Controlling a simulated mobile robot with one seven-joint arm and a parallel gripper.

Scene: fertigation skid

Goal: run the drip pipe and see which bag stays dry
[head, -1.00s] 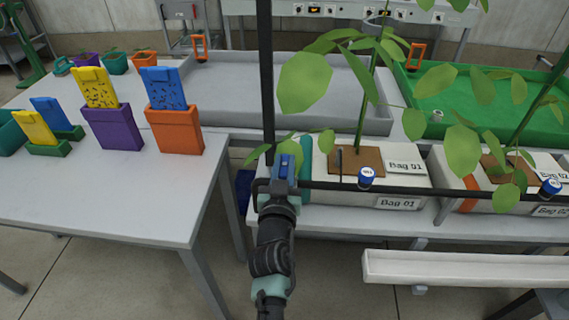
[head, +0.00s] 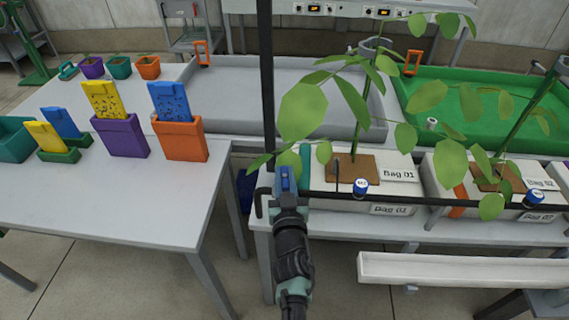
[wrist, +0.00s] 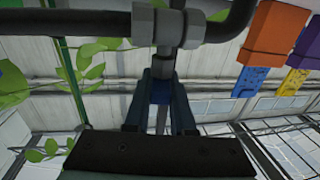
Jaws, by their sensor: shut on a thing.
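The black drip pipe (head: 430,201) runs level across the front of the bags, from a black upright pipe (head: 267,80) on its left. My gripper (head: 285,184) is at the pipe's left end, shut on a blue valve handle (wrist: 160,92). In the wrist view a metal stem and hex nut (wrist: 165,27) join this handle to the pipe. Bag 01 (head: 325,190), white with a plant, lies behind the pipe. Bag 02 (head: 495,206) is to its right. Blue-capped drippers (head: 361,187) (head: 534,197) sit by each bag. No water is visible; drops are too small to tell.
A white gutter (head: 460,270) hangs below the bench front. A grey tray (head: 240,100) and a green tray (head: 490,105) lie behind the bags. The left table (head: 130,210) holds coloured boxes with yellow and blue cards; its front is clear.

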